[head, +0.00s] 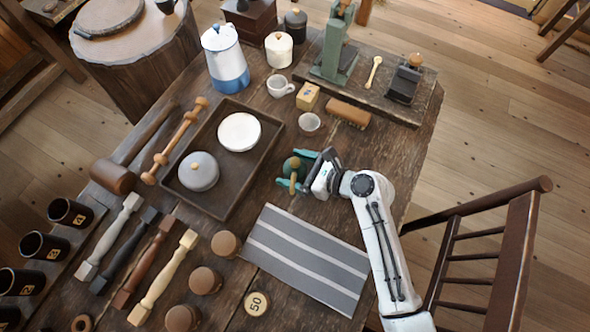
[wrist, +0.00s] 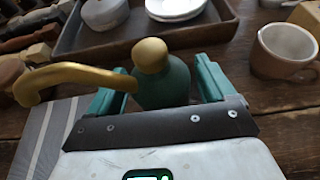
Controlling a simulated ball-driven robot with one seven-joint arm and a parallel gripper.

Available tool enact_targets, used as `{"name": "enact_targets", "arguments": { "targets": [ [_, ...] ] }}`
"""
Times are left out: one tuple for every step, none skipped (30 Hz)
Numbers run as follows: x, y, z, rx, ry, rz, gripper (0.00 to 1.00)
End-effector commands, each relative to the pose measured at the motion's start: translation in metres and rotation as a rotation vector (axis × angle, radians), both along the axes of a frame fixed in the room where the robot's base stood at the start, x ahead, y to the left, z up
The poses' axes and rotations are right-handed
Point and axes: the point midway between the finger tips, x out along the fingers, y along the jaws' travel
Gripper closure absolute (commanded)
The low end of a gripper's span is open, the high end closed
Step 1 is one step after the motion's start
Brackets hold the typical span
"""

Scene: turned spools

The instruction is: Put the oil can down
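The oil can (head: 291,164) is dark green with a gold cap and a curved gold spout. In the wrist view the oil can (wrist: 161,84) sits upright between my fingers, its spout reaching out to the left. My gripper (head: 296,168) comes in from the right with its teal fingers on both sides of the can.
A dark tray (head: 217,207) with a plate and a lidded pot lies to the left. A grey striped cloth (head: 310,258) lies below in the picture. A cup (head: 309,122), a brush (head: 348,113) and a wooden box (head: 307,97) stand above. Bare wood surrounds the can.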

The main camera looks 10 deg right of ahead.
Motion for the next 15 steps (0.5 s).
{"name": "enact_targets", "arguments": {
  "targets": [
    [-0.0002,-0.0001,-0.0001,0.0,0.0,0.0,0.22],
    [-0.0002,-0.0001,-0.0001,0.0,0.0,0.0,0.25],
    [-0.0002,-0.0001,-0.0001,0.0,0.0,0.0,0.29],
    [-0.0002,-0.0001,-0.0001,0.0,0.0,0.0,0.31],
    [-0.0002,-0.0001,-0.0001,0.0,0.0,0.0,0.34],
    [-0.0002,-0.0001,-0.0002,0.0,0.0,0.0,0.38],
    [-0.0002,-0.0001,-0.0002,0.0,0.0,0.0,0.41],
    [-0.0002,-0.0001,-0.0002,0.0,0.0,0.0,0.44],
    [-0.0002,-0.0001,-0.0002,0.0,0.0,0.0,0.48],
    [-0.0002,-0.0002,-0.0002,0.0,0.0,0.0,0.51],
    [-0.0002,-0.0001,-0.0002,0.0,0.0,0.0,0.53],
    [-0.0002,-0.0001,-0.0002,0.0,0.0,0.0,0.57],
    [-0.0002,-0.0002,-0.0002,0.0,0.0,0.0,0.6],
    [-0.0003,-0.0002,-0.0003,0.0,0.0,0.0,0.63],
    [-0.0003,-0.0002,-0.0003,0.0,0.0,0.0,0.67]
  ]
}}
